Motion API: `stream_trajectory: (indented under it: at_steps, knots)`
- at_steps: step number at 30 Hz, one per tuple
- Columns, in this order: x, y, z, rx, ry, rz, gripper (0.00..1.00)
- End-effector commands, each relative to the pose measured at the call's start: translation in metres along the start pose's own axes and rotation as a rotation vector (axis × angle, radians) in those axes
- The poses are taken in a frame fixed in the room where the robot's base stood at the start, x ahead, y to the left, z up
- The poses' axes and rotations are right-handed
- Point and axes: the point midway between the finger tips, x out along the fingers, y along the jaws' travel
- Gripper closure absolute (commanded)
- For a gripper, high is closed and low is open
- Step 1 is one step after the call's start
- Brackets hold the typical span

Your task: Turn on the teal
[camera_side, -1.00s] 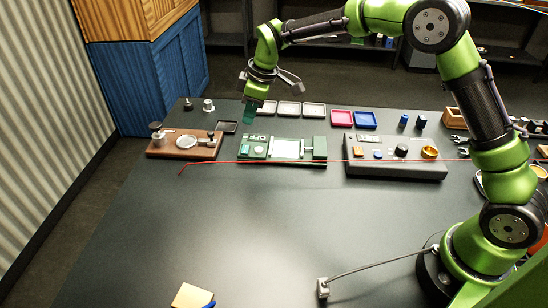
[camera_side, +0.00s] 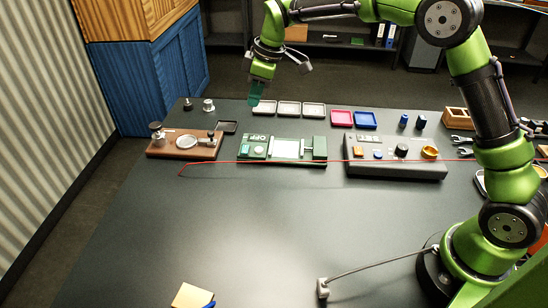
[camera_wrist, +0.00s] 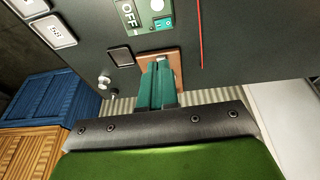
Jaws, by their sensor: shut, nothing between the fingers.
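The teal-green device (camera_side: 312,157) lies on the dark table in the side view, with a pale panel, a round white knob and small fittings on top. Part of it shows at the top of the wrist view (camera_wrist: 116,34), where a label reads OFF. My gripper (camera_side: 254,104) is shut and empty, its teal fingers pointing down, above and behind the device's left end. In the wrist view the closed fingers (camera_wrist: 157,66) lie in front of a brown base and hide part of it.
A brown-based device (camera_side: 157,150) stands to the left and a grey control box (camera_side: 420,170) to the right. A red cable (camera_side: 220,162) runs along the fronts. Pale trays (camera_side: 289,108) lie behind. The front table is largely clear.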

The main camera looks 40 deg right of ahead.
Motion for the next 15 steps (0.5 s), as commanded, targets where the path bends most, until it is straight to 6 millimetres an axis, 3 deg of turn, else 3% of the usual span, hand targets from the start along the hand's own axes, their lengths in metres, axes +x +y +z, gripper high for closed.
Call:
stream_trajectory:
  at_steps: [8, 15]
  knots:
    - [0.011, -0.001, 0.000, -0.001, -0.002, -0.001, 1.00]
    - [0.058, -0.001, 0.001, 0.000, -0.004, -0.003, 1.00]
